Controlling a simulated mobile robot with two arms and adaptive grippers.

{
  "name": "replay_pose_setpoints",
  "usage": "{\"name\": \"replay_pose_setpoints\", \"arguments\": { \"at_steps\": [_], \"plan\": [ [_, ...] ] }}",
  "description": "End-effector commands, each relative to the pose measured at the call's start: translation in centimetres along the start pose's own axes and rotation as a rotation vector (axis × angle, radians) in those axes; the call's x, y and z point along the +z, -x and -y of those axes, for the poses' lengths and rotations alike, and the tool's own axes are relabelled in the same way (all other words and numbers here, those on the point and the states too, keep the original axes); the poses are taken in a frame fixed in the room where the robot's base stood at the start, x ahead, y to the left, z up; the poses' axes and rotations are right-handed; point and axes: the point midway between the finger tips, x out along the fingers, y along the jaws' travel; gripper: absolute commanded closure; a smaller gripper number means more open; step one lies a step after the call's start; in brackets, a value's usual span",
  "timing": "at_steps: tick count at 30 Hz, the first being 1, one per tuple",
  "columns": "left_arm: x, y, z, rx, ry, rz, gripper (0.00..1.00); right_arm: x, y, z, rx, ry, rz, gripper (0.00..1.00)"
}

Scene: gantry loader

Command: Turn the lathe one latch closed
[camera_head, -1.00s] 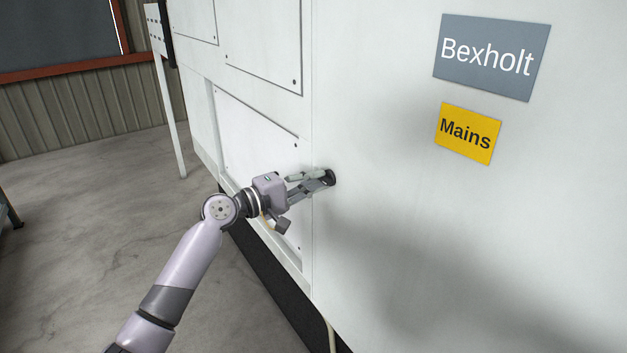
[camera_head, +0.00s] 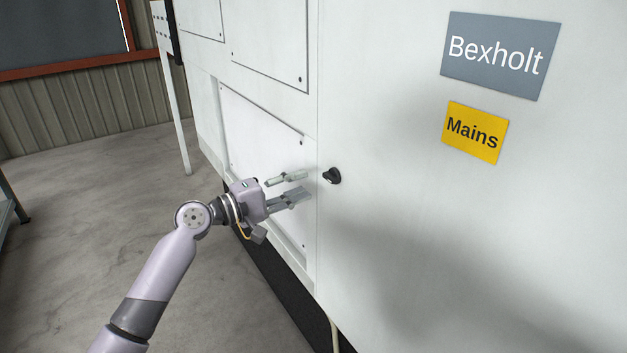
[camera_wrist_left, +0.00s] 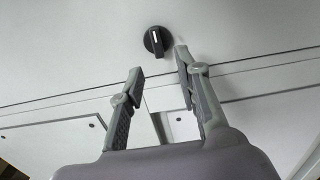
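The latch is a small black round knob (camera_head: 332,175) with a raised grip, on the white cabinet front right of a vertical panel seam. In the left wrist view the knob (camera_wrist_left: 157,41) shows a white line on its grip, close to lengthwise with the fingers and slightly tilted. My left gripper (camera_head: 305,184) is open and empty, a short way left of the knob, with its fingers pointing toward it. In the left wrist view its two fingertips (camera_wrist_left: 158,62) are apart and the knob lies beyond them, untouched. My right gripper is not in view.
The white machine cabinet (camera_head: 420,240) fills the right side. It carries a grey Bexholt sign (camera_head: 499,56) and a yellow Mains label (camera_head: 475,133). Bare concrete floor (camera_head: 90,210) lies to the left. A thin white post (camera_head: 174,110) stands behind.

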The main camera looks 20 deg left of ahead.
Motion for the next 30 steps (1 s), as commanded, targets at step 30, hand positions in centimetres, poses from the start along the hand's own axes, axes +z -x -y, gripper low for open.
{"name": "replay_pose_setpoints", "arguments": {
  "at_steps": [30],
  "plan": [
    [-0.3, 6.0, 0.9, -0.01, 0.001, -0.01, 0.69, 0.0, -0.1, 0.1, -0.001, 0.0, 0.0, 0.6]
  ]
}}
